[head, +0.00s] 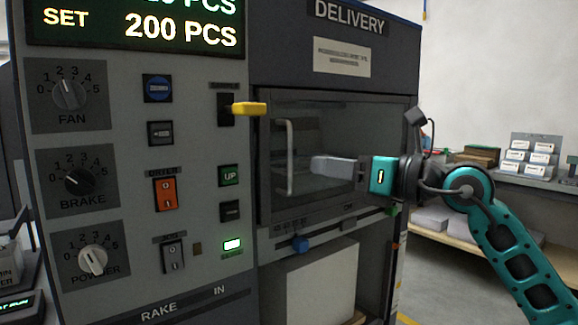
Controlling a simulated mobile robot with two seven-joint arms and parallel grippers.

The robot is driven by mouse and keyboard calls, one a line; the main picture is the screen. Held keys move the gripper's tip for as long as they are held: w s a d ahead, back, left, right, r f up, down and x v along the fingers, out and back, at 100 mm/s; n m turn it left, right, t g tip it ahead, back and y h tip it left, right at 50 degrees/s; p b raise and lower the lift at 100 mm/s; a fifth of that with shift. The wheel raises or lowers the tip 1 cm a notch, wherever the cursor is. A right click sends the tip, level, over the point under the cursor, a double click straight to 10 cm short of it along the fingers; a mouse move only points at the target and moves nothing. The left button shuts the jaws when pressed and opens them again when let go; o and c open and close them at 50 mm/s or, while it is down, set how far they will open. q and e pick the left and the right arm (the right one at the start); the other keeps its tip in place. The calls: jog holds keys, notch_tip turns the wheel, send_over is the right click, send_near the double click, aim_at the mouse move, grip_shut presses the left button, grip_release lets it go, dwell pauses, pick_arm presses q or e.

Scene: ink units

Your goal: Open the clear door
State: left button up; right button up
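The clear door (345,115) is a see-through panel in a dark frame under the DELIVERY sign, and it looks closed. Its pale vertical bar handle (290,157) is near the door's left side. My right gripper (316,166) comes in from the right in front of the door. Its grey fingers point left at the handle, at about mid-height, with a small gap in the picture between tips and bar. The fingers overlap from this side, so their opening does not show. My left gripper is out of view.
A yellow lever (249,108) sticks out left of the door's upper corner. A control panel (140,225) with knobs and switches fills the left. A blue knob (300,243) is below the door, above a pale box (320,285). A shelf with small boxes (528,155) is at right.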

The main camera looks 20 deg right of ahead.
jog(key=w+a, duration=0.1)
jog(key=w, duration=0.2)
jog(key=w+a+r+h, duration=0.1)
jog(key=w, duration=0.3)
jog(key=w+a+r+t+h, duration=0.1)
jog(key=w+a, duration=0.1)
jog(key=w, duration=0.2)
jog(key=shift+w+r, duration=0.1)
jog(key=shift+r, duration=0.05)
jog(key=shift+c, duration=0.3)
grip_shut()
